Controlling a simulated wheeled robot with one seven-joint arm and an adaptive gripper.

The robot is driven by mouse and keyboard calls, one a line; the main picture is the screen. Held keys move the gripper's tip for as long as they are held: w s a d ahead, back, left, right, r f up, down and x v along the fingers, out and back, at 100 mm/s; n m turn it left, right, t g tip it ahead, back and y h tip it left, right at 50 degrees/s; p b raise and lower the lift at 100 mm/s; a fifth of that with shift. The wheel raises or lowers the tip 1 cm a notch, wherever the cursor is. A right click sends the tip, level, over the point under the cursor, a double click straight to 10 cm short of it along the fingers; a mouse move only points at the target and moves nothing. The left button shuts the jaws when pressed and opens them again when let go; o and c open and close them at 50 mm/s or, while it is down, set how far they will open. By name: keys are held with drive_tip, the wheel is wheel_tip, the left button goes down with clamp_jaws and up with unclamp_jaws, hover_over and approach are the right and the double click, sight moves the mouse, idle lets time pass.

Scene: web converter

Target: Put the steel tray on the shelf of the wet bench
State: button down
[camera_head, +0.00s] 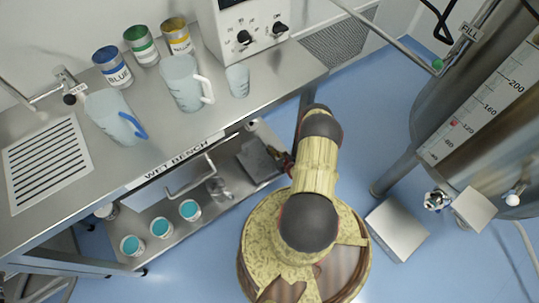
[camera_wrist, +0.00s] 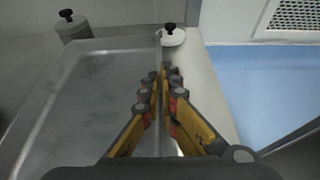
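The steel tray (camera_head: 257,162) is a grey, shallow rectangular pan at the right end of the wet bench's lower shelf (camera_head: 160,262). In the wrist view the tray (camera_wrist: 85,95) fills the left side, its right rim running between my fingers. My gripper (camera_head: 284,160) reaches in from the right at the tray's edge. In the wrist view my gripper (camera_wrist: 164,78) has its fingers close together on that rim. I cannot tell whether the tray rests fully on the shelf or is slightly above it. My arm hides part of this area in the head view.
Several teal-topped jars (camera_head: 162,228) stand along the shelf's front left. The worktop (camera_head: 215,122) above carries jugs, a beaker and paint cans. A bench leg (camera_head: 305,105) stands near my arm. A large steel tank (camera_head: 480,100) and a grey box (camera_head: 397,230) are at right.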

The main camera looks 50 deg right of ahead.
drive_tip(key=shift+w+f+b, duration=0.2)
drive_tip(key=shift+f+b, duration=0.2)
drive_tip(key=shift+f, duration=0.55)
drive_tip(key=shift+w+f+b, duration=0.15)
drive_tip(key=shift+f+b, duration=0.25)
drive_tip(key=shift+f, duration=0.5)
drive_tip(key=shift+f, duration=0.1)
drive_tip(key=shift+f, duration=0.15)
drive_tip(key=c, duration=2)
unclamp_jaws()
drive_tip(key=shift+c, duration=0.2)
